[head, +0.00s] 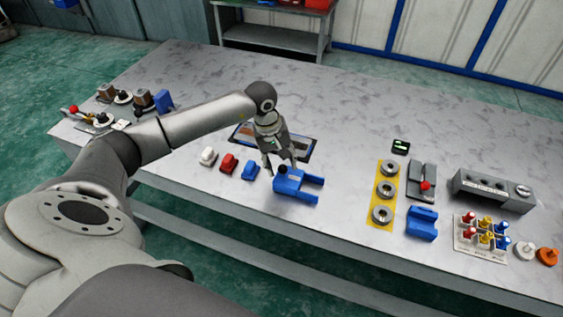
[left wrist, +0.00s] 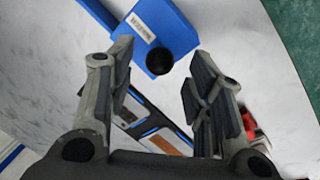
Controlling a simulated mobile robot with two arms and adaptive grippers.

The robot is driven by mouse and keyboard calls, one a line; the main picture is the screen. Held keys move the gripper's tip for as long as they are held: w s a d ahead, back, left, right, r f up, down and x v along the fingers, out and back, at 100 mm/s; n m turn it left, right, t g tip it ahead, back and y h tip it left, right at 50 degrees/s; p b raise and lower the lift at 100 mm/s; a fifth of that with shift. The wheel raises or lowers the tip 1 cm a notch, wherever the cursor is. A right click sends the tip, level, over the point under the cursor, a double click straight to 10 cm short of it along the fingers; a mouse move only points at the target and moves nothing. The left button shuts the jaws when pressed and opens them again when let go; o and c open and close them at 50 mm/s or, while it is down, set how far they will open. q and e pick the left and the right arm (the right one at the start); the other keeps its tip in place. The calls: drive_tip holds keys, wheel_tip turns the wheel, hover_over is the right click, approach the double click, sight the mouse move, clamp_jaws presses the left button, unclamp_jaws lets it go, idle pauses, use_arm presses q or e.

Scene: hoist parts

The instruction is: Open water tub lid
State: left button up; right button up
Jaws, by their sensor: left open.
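A blue block-like part (head: 297,186) with two prongs to the right and a black round knob (head: 283,169) on top lies on the grey table. It may be the water tub with its lid, but I cannot tell for sure. In the left wrist view the blue part (left wrist: 168,22) carries a barcode label, and the dark knob (left wrist: 159,61) shows between my fingertips. My left gripper (head: 284,164) is open just above the blue part, its fingers around or over the knob. I cannot tell whether they touch it. My right gripper is not in view.
White, red and blue small parts (head: 228,163) stand left of the gripper, with a dark framed panel (head: 300,146) behind. A yellow strip with grey rings (head: 385,192), a blue block (head: 422,223) and a colored-peg rack (head: 483,235) lie right. The table's back is clear.

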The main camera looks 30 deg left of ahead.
use_arm(q)
drive_tip(key=shift+w+d+f, duration=0.15)
drive_tip(key=shift+f, duration=0.85)
clamp_jaws()
